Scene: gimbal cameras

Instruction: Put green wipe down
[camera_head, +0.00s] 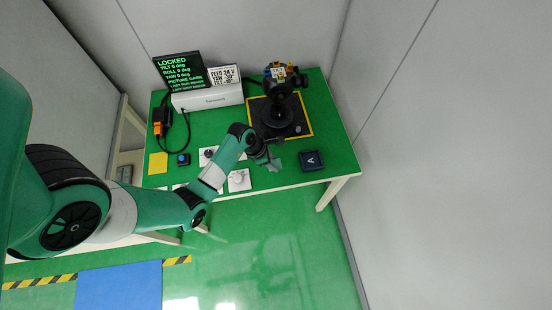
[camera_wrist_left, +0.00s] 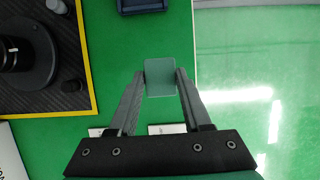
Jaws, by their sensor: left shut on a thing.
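My left gripper (camera_head: 268,163) reaches over the green table (camera_head: 225,125), near its front edge. In the left wrist view my left gripper (camera_wrist_left: 160,85) is shut on a grey-green wipe (camera_wrist_left: 160,77), a small flat rounded rectangle between the fingertips. In the head view the wipe (camera_head: 274,165) is small and partly hidden by the gripper. I cannot tell how far it is above the tabletop. My right gripper is not in view.
A dark blue box marked A (camera_head: 312,160) stands right of the gripper. The gimbal camera (camera_head: 280,105) stands behind on a black, yellow-edged mat (camera_head: 304,122). A white knob plate (camera_head: 239,180), a blue-buttoned box (camera_head: 183,159) and a yellow square (camera_head: 157,163) lie left.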

